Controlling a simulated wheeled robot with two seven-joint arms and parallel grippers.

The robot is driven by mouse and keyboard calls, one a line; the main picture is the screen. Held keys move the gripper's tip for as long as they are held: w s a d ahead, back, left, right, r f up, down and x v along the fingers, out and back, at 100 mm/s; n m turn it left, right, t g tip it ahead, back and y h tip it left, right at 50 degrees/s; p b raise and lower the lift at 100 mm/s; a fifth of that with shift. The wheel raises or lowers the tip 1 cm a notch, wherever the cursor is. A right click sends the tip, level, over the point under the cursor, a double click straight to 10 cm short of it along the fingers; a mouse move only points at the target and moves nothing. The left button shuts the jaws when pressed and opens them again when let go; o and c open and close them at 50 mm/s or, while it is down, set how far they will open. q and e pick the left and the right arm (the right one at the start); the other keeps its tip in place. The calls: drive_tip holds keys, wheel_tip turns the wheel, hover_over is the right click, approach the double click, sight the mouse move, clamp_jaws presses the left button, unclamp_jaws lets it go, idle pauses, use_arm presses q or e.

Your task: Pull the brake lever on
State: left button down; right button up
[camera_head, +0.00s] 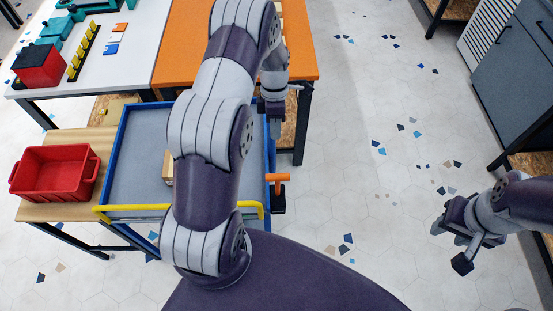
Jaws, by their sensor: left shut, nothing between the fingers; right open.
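An orange brake lever (277,177) sticks out from the right side of the blue-rimmed cart (121,160), above a dark block. My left gripper (274,128) is shut and empty by the cart's far right corner, farther from me than the lever and apart from it in the picture. My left arm crosses over the cart and hides much of its deck. My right gripper (453,246) is open and empty over the floor at the right, far from the lever.
A yellow handle bar (120,208) runs along the cart's near edge. A red bin (52,172) stands on a wooden table at the left. An orange table (178,45) and a white table (128,40) stand behind. Grey cabinets (510,70) stand at the right. The floor between is clear.

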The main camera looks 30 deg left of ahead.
sight(278, 185)
use_arm(q)
drive_tip(key=s+d+f+p, duration=0.3)
drive_tip(key=s+f+p, duration=0.1)
drive_tip(key=f, duration=0.3)
drive_tip(key=shift+s+d+f+p, duration=0.15)
drive_tip(key=shift+s+f+p, duration=0.2)
drive_tip(key=shift+s, duration=0.25)
drive_tip(key=shift+w, duration=0.1)
